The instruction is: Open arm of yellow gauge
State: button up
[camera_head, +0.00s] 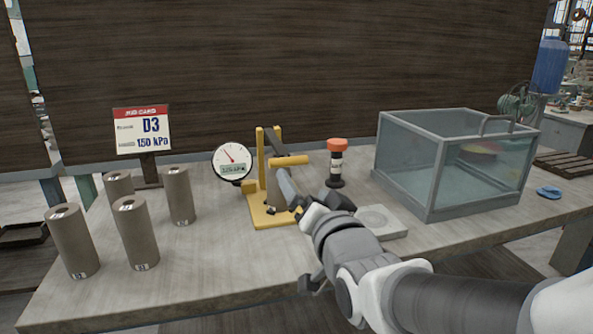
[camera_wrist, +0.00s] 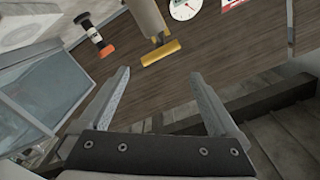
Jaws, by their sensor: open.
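The yellow gauge stands mid-table, with a yellow base and upright frame (camera_head: 262,187). A round white dial (camera_head: 232,161) is at its left. Its arm ends in a yellow crossbar handle (camera_head: 289,161), which also shows at the top of the wrist view (camera_wrist: 161,52). A tan cylindrical piece (camera_wrist: 147,17) is beyond the handle there; my gripper partly hides this area in the head view. My gripper (camera_head: 291,196) is open and empty at the right front of the gauge. In the wrist view the handle lies beyond the spread fingertips (camera_wrist: 157,76), with no visible contact.
Several grey-brown cylinders (camera_head: 130,231) stand at the left. A job card (camera_head: 142,130) reads D3, 150 kPa. A black bottle with an orange cap (camera_head: 337,147) stands behind my gripper. A pale square plate (camera_head: 382,222) and a glass tank (camera_head: 403,165) are to the right.

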jog(key=p, duration=0.7)
send_near(282, 151)
jog(key=x, duration=1)
jog(key=shift+f, duration=0.3)
grip_shut()
